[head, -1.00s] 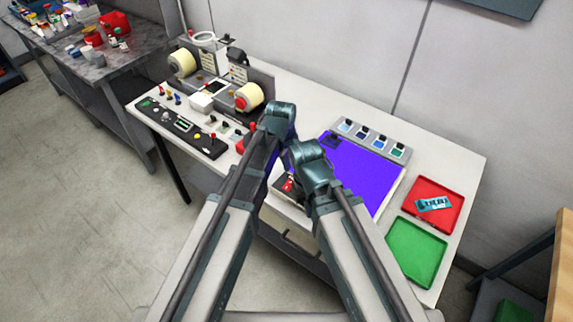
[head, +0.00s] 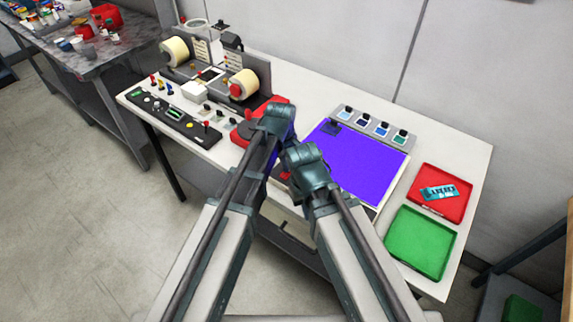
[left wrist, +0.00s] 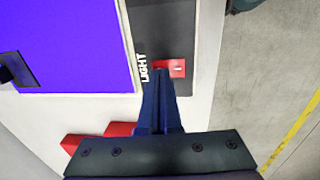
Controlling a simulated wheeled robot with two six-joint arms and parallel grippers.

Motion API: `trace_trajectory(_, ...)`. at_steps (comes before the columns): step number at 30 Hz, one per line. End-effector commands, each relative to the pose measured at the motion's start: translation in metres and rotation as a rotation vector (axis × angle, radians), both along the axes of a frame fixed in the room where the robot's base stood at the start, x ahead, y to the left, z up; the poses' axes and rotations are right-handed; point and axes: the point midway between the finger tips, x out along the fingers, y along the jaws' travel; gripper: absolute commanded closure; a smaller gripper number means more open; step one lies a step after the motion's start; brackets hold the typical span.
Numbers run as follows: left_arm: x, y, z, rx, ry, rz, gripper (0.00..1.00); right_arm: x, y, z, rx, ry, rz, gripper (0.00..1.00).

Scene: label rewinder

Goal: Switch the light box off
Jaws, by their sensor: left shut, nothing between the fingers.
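The light box (head: 355,160) is lit blue-violet on the table in the head view; its lit face also fills the upper left of the left wrist view (left wrist: 70,45). Beside it a dark panel marked LIGHT bears a small red switch (left wrist: 177,68). My left gripper (left wrist: 160,73) is shut and empty, its tips beside the switch's near-left edge; I cannot tell whether they touch it. In the head view its fingers (head: 271,160) are mostly hidden by my arm. My right arm ends beside the light box's left edge; its fingers are hidden.
A dark loupe (head: 331,127) stands on the lit face. Colour swatches (head: 372,125) line its back. A red tray (head: 455,205) with a label and a green tray (head: 420,243) lie to the right. The rewinder (head: 215,70) and a red device (head: 248,130) stand to the left.

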Motion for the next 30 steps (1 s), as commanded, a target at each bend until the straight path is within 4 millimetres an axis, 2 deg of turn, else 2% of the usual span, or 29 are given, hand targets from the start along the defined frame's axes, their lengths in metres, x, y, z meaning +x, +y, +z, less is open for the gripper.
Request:
trace_trajectory(3,0.002,-0.001,-0.008,-0.001,0.000,0.000,1.00,0.000,0.000,-0.008,0.000,0.000,0.000,1.00)
trace_trajectory(13,-0.001,0.000,-0.004,-0.001,0.002,0.000,1.00,0.000,0.000,-0.004,0.000,0.000,0.000,1.00)
trace_trajectory(23,-0.013,0.009,-0.002,0.000,0.004,0.001,1.00,0.000,0.000,-0.002,0.000,0.000,0.000,1.00)
trace_trajectory(30,-0.012,0.009,-0.001,0.000,0.001,0.000,1.00,0.000,0.000,-0.001,0.000,0.000,0.000,1.00)
